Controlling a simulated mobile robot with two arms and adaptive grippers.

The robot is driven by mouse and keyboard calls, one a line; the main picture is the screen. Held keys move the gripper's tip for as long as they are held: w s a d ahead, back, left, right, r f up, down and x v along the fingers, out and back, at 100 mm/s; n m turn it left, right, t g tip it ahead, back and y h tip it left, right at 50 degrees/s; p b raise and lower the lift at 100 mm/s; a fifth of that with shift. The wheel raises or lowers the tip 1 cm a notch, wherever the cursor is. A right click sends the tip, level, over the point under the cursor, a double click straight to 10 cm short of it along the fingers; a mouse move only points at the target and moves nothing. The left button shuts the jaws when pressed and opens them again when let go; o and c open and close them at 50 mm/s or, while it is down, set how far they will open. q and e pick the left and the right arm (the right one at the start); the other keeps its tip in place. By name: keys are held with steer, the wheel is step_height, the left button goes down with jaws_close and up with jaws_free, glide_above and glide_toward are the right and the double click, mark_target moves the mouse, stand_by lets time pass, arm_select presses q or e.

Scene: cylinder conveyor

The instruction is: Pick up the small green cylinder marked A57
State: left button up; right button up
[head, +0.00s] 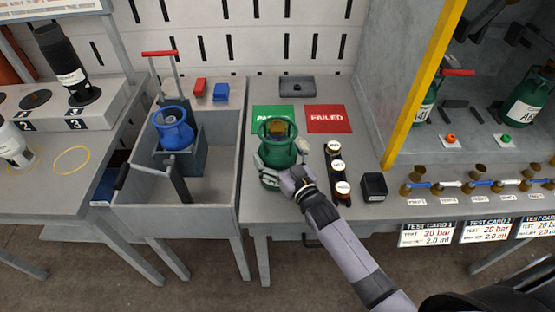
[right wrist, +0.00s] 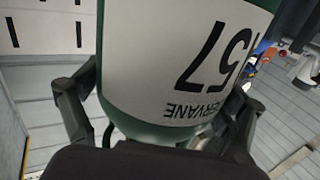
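The green cylinder (head: 280,154) is upright at the front of the right-hand bench section, its top collar overlapping the green mat from this angle. My right gripper (head: 280,166) comes from the lower right with its fingers around the cylinder body. In the right wrist view the cylinder (right wrist: 175,65) fills the middle, its white label upside down with "57" readable. The right gripper's dark fingers (right wrist: 160,112) lie close against both sides, seemingly shut on it. I cannot tell whether its base touches the bench. My left gripper is not in view.
A green mat (head: 264,113) and a red FAILED mat (head: 325,119) lie behind. Several round-topped pieces (head: 337,168) and a black box (head: 374,187) stand to the right. A blue cylinder (head: 173,128) sits in the trolley at left. A yellow post (head: 424,90) rises at right.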

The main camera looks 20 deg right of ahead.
steer(key=c, duration=1.3)
steer(key=shift+w+r, duration=0.15)
steer(key=shift+r, duration=0.2)
steer(key=shift+c, duration=0.2)
